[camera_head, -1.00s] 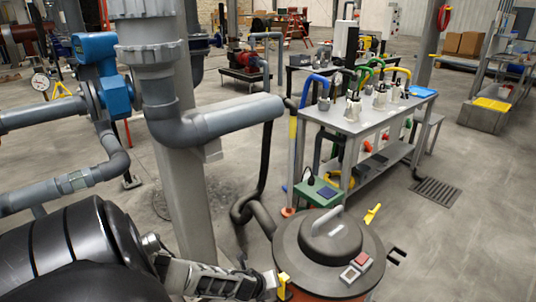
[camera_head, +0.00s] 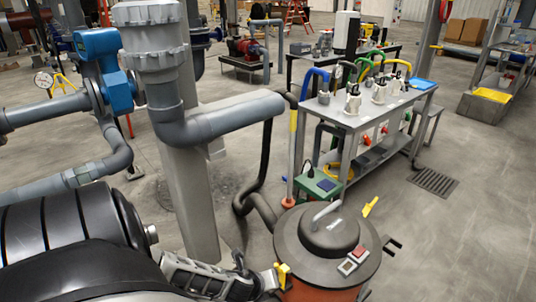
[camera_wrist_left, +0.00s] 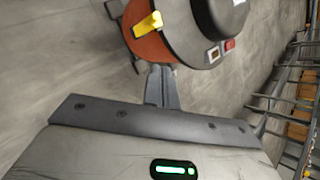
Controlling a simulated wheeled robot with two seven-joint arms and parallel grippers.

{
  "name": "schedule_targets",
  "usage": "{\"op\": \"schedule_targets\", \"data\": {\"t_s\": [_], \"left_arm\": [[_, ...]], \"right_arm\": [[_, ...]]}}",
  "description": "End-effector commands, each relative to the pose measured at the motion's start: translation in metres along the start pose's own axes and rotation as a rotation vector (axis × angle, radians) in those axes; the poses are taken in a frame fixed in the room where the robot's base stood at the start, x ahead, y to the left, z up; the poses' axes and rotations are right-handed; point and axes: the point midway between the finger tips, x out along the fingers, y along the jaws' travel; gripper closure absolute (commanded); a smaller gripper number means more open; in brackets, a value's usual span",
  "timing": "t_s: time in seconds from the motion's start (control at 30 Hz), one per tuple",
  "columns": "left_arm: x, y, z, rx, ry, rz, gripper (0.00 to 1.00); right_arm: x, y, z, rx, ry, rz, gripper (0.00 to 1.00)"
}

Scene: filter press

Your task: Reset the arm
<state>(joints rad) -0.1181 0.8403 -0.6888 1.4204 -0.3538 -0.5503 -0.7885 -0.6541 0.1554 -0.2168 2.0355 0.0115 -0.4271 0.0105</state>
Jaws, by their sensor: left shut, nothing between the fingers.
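My left arm comes in from the lower left in the head view. My left gripper shows in the left wrist view (camera_wrist_left: 161,88), where its dark fingers are together with nothing between them. Ahead of the fingers is an orange drum (camera_wrist_left: 150,47) with a dark lid (camera_wrist_left: 190,20), a yellow latch (camera_wrist_left: 147,25) and a small red-and-white switch box. In the head view the arm's end is beside the drum's lid (camera_head: 292,240), close to the yellow latch (camera_head: 283,274). Whether it touches the latch or drum is unclear. My right gripper is out of view.
A grey post (camera_head: 190,190) and large grey pipes (camera_head: 220,120) stand close to my left arm. A green box (camera_head: 318,186) is behind the drum, beside a steel bench (camera_head: 352,118) with bottles and hoses. Open floor (camera_head: 470,240) lies to the right.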

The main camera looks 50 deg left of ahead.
Motion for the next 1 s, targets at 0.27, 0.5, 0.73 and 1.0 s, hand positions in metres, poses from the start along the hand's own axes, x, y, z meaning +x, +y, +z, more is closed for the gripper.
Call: {"op": "schedule_targets", "data": {"t_s": [0.27, 0.5, 0.73, 1.0], "left_arm": [[0.000, 0.000, 0.000, 0.000, 0.000, 0.000, 1.00], [-0.001, -0.002, -0.003, -0.011, 0.002, -0.001, 1.00], [-0.044, -0.052, -0.072, -0.449, 0.060, 0.025, 1.00], [-0.147, -0.103, -0.117, -1.251, 0.112, 0.235, 1.00]], "right_arm": [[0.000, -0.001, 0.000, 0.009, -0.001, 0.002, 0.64], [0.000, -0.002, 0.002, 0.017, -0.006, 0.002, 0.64], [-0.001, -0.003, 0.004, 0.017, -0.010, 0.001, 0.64], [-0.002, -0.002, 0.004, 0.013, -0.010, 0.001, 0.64]]}}
